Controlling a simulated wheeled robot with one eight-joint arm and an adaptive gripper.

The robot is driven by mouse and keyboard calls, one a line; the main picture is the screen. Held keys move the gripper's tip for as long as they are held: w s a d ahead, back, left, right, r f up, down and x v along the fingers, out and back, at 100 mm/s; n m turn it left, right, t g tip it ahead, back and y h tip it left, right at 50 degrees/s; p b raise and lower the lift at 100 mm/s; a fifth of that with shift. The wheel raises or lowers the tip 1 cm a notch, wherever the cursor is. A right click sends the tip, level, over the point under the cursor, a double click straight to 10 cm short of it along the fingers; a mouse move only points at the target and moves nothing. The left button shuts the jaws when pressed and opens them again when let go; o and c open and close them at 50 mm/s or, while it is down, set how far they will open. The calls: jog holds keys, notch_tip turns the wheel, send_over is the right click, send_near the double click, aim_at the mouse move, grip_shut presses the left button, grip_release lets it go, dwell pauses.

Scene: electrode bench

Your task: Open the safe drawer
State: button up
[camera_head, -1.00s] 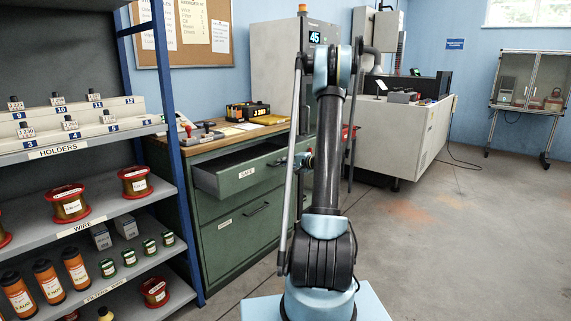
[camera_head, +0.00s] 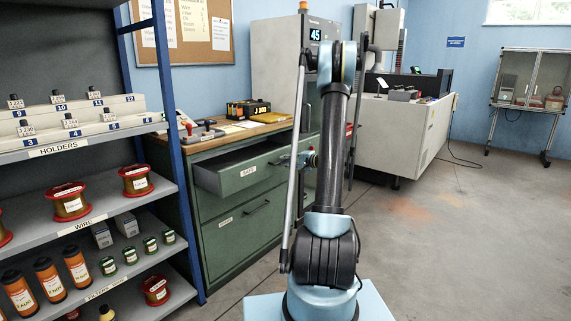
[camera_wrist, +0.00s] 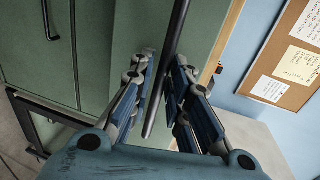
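The green drawer labelled SAFE (camera_head: 236,174) stands pulled out of the cabinet in the head view, its interior showing behind the front. My gripper (camera_head: 290,160) is at the right end of this drawer front, partly hidden by my arm. In the wrist view, the dark handle bar (camera_wrist: 158,88) runs slanting between the two blue-padded fingers of my gripper (camera_wrist: 164,66). The fingers stand apart around the bar, with a gap visible on its left. The bar is close to the right finger; whether it touches is not clear.
A shut lower drawer (camera_head: 243,222) with its own handle is below. The wooden benchtop (camera_head: 205,147) above holds a black tray (camera_head: 247,108) and tools. A shelf rack (camera_head: 180,150) stands at left. The floor (camera_head: 450,240) at right is clear.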

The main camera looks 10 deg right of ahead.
jog(key=v, duration=1)
jog(key=shift+s+d, duration=0.15)
jog(key=shift+s, duration=0.05)
jog(key=s+a+r+n+g+h, duration=0.1)
jog(key=s+a+n+g+h, duration=0.15)
jog(key=s+a, duration=0.7)
jog(key=s+a+r+n+g+h, duration=0.1)
jog(key=s+a+n+g, duration=0.4)
jog(key=s, duration=0.7)
jog(key=s+d+f+n+g+h, duration=0.1)
jog(key=s+f+h, duration=0.2)
jog(key=s, duration=0.9)
jog(key=s+d+f+n+g+h, duration=0.1)
jog(key=s+d+f+h, duration=0.1)
jog(key=s, duration=0.9)
jog(key=shift+s+f+h, duration=0.4)
jog(key=shift+f+h, duration=0.45)
jog(key=shift+f, duration=0.1)
jog(key=shift+d+n, duration=0.1)
jog(key=shift+n, duration=0.15)
